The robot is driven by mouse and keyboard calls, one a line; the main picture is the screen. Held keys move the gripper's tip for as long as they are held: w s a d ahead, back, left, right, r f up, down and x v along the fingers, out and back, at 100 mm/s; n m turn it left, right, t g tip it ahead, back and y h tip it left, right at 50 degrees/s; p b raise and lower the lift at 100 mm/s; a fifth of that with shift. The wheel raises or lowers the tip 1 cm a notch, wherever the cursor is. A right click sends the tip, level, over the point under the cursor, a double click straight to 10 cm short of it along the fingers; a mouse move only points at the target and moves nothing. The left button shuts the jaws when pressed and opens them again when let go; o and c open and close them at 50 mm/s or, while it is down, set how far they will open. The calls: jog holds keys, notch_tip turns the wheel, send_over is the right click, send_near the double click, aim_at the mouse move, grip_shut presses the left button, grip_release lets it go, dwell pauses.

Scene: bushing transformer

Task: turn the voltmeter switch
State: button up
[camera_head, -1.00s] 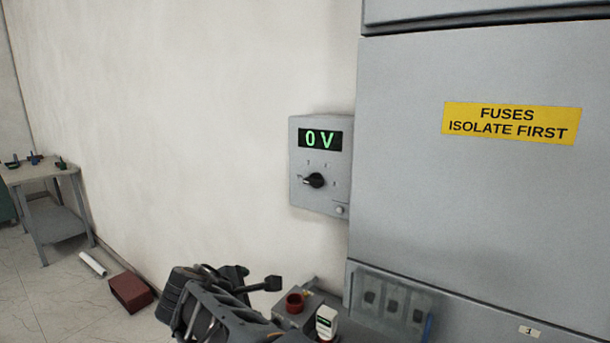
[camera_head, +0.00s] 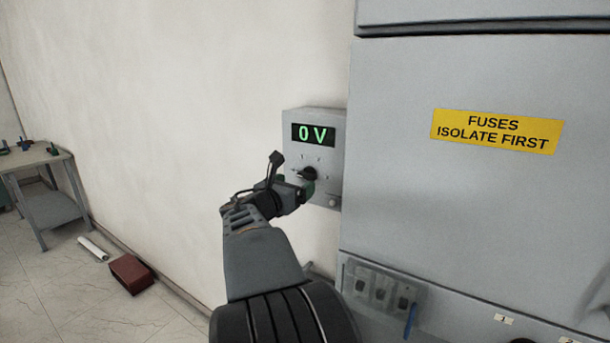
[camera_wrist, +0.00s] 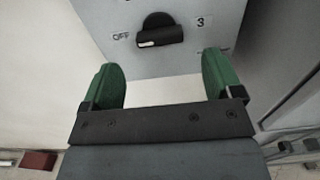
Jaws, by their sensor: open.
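The voltmeter box (camera_head: 329,150) is a grey box on the wall, with a green display (camera_head: 313,134) reading "0 V". Its black rotary switch (camera_head: 310,173) is partly hidden by my gripper in the head view. In the wrist view the switch (camera_wrist: 158,31) shows whole; the white mark on its handle points left, towards "OFF", and a "3" stands to its right. My gripper (camera_wrist: 163,82) is open and empty, with green fingers spread wide. The switch lies ahead of the fingertips and between them sideways, apart from both.
A large grey cabinet (camera_head: 470,210) with a yellow "FUSES ISOLATE FIRST" label stands right of the box. Fuse holders (camera_head: 381,291) sit low on it. A table (camera_head: 40,165) stands at far left; a red-brown block (camera_head: 131,274) and a white roll (camera_head: 93,248) lie on the floor.

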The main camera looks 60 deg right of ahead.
aim_at(305, 178)
jog(key=shift+d+p, duration=0.6)
jog(key=shift+d, duration=2.2)
jog(key=shift+f, duration=0.1)
jog(key=c, duration=0.9)
